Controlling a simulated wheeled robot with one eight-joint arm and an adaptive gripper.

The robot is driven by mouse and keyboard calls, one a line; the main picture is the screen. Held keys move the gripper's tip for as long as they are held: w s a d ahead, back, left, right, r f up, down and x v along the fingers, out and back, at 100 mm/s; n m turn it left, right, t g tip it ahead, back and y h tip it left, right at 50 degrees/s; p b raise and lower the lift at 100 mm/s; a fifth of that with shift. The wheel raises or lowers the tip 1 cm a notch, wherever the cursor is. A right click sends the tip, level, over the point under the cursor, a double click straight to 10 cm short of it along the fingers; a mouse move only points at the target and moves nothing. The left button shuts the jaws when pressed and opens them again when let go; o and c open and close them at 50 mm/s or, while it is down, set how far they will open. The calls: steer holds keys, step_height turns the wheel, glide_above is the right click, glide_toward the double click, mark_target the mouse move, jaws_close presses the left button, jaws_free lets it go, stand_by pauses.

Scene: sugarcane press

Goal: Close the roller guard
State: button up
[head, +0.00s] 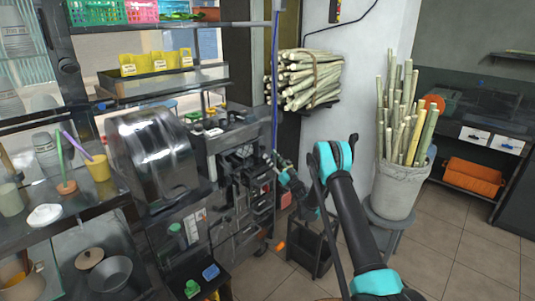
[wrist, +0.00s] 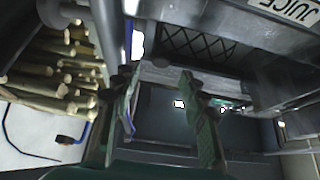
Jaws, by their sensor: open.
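The press (head: 237,145) stands left of the middle in the head view, with its dark roller opening facing out. A shiny curved steel cover (head: 152,152), which looks like the roller guard, stands out at the left of the opening, swung away from it. My gripper (head: 270,158) is at the right front of the press, small and partly dark against it. In the wrist view my gripper (wrist: 163,92) has its two green-padded fingers apart with nothing between them. A dark crisscross mesh panel (wrist: 200,45) lies beyond the fingertips. I cannot tell whether any finger touches the machine.
A bundle of cane (head: 305,78) lies on a rack behind my arm. A bin of upright cane (head: 400,185) stands on a stool at the right. Shelves with cups (head: 98,165) fill the left. A dark crate stand (head: 315,240) sits below my arm. Floor at the lower right is clear.

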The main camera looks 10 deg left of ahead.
steer(key=v, duration=0.8)
steer(key=shift+c, duration=0.4)
